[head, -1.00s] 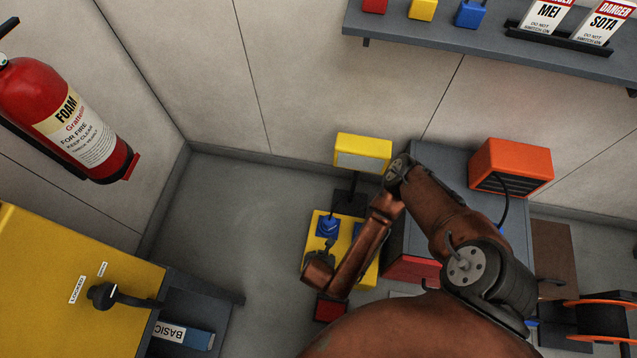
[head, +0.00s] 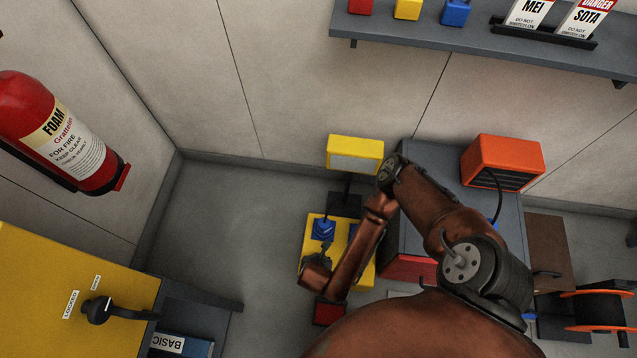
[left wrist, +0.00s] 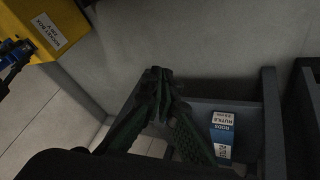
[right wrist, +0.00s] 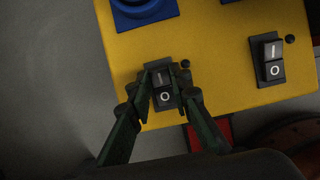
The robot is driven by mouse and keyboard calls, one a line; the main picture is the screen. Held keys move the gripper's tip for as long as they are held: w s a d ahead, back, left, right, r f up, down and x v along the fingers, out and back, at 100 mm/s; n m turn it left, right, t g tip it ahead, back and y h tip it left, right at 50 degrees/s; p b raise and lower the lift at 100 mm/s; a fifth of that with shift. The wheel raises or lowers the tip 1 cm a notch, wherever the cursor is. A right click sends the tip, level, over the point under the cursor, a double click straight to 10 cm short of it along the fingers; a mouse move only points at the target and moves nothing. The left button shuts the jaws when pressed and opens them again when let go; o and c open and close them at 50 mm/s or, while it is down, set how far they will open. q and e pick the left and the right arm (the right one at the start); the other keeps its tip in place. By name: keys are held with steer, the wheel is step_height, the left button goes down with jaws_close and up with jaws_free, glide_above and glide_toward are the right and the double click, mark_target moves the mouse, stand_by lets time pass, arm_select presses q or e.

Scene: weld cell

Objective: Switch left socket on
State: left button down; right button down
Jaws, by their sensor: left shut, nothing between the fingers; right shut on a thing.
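The yellow socket box (head: 313,262) stands on the floor, with a left blue socket (head: 323,229) and a second one partly hidden by my right arm. In the right wrist view, the box's left black rocker switch (right wrist: 164,98), marked I above O, sits below the left blue socket (right wrist: 140,8). My right gripper (right wrist: 167,76) is shut on this switch, one finger at each side. I cannot tell which way its rocker is tipped. The right switch (right wrist: 271,60) stands free. My left gripper (left wrist: 160,75) is shut and empty, away from the box (left wrist: 48,22).
A box of rods (left wrist: 222,135) lies in a grey shelf near my left gripper. A yellow cabinet (head: 45,290) with a black handle is at the left. A grey cabinet (head: 437,165) with an orange unit (head: 503,158) stands right of the socket box. Open floor lies left of it.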

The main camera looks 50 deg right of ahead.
arm_select(q)
steer(key=shift+r, duration=0.1)
arm_select(e)
steer(key=g+y+p, duration=0.1)
steer(key=p, duration=0.1)
steer(key=d+g+y+p, duration=0.1)
steer(key=y+p, duration=0.1)
steer(key=p, duration=0.1)
steer(key=shift+w+d, duration=0.1)
steer(key=shift+w, duration=0.2)
arm_select(q)
steer(key=s+a+r+g+y, duration=0.1)
steer(key=s+a+r+g, duration=0.3)
steer(key=s+r, duration=0.3)
steer(key=shift+s+a+r+y, duration=0.15)
steer(key=shift+a+r+y, duration=0.3)
steer(key=shift+a, duration=0.4)
arm_select(e)
steer(key=shift+f+g+y, duration=0.3)
steer(key=shift+g+y, duration=0.1)
steer(key=shift+y, duration=0.3)
steer(key=c, duration=1.8)
jaws_free()
steer(key=shift+o, duration=0.2)
steer(key=shift+r, duration=0.1)
step_height(320, 180, up, 12)
steer(key=shift+w+d, duration=0.15)
steer(key=shift+d, duration=0.05)
